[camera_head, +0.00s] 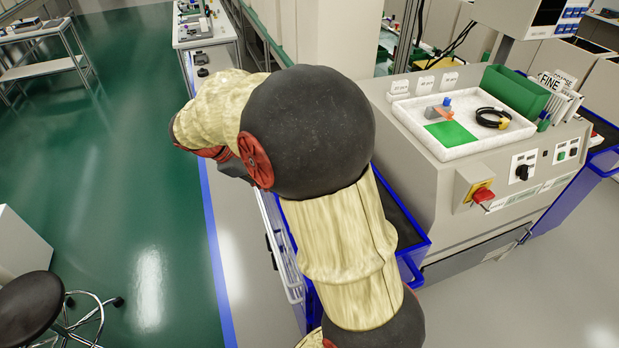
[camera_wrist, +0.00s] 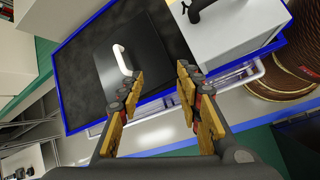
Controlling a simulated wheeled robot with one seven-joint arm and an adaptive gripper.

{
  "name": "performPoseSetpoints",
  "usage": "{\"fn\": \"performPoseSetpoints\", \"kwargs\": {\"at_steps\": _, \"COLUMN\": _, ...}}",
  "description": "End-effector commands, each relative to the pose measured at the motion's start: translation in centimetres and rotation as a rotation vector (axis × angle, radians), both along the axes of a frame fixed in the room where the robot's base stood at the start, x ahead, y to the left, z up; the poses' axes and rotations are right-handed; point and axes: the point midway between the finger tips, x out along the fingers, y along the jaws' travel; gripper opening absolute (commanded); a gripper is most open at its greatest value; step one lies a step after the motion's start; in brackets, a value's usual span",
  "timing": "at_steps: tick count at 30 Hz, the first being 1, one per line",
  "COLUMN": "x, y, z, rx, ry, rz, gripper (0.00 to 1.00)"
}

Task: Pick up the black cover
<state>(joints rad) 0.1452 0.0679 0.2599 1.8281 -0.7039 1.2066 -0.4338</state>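The black cover (camera_wrist: 145,48) is a flat dark panel with a white bar handle (camera_wrist: 121,58). In the wrist view it lies on the black surface of a blue-edged cart (camera_wrist: 68,88). My gripper (camera_wrist: 161,74) is open, with its yellow-padded fingers apart and nothing between them. The fingertips appear over the cover's near edge, with the handle just beyond the left finger. I cannot tell whether they touch the cover. In the head view my arm hides the cover and most of the gripper.
A grey machine (camera_head: 480,190) stands right of my arm, with a white tray (camera_head: 463,152) on top. In the wrist view a light box (camera_wrist: 228,30) sits beside the cover, and brown coils (camera_wrist: 290,75) lie at right. Green floor (camera_head: 130,190) is open at left, with a stool (camera_head: 30,305).

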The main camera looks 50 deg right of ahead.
Motion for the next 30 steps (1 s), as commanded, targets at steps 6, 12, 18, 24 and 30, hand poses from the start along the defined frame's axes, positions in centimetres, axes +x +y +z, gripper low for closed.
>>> {"fn": "performPoseSetpoints", "kwargs": {"at_steps": 6, "x": 3.7, "y": -6.1, "z": -4.3, "rx": -0.116, "ry": 0.254, "rz": 0.099, "gripper": 0.35}}
{"fn": "performPoseSetpoints", "kwargs": {"at_steps": 12, "x": 6.2, "y": -11.0, "z": -8.5, "rx": -0.204, "ry": 0.471, "rz": 0.186, "gripper": 0.35}}
{"fn": "performPoseSetpoints", "kwargs": {"at_steps": 18, "x": 7.5, "y": -13.9, "z": -11.5, "rx": -0.258, "ry": 0.615, "rz": 0.242, "gripper": 0.35}}
{"fn": "performPoseSetpoints", "kwargs": {"at_steps": 24, "x": 7.8, "y": -15.3, "z": -12.8, "rx": -0.277, "ry": 0.663, "rz": 0.261, "gripper": 0.35}}
{"fn": "performPoseSetpoints", "kwargs": {"at_steps": 30, "x": 7.0, "y": -16.9, "z": -13.8, "rx": -0.277, "ry": 0.664, "rz": 0.263, "gripper": 0.35}}
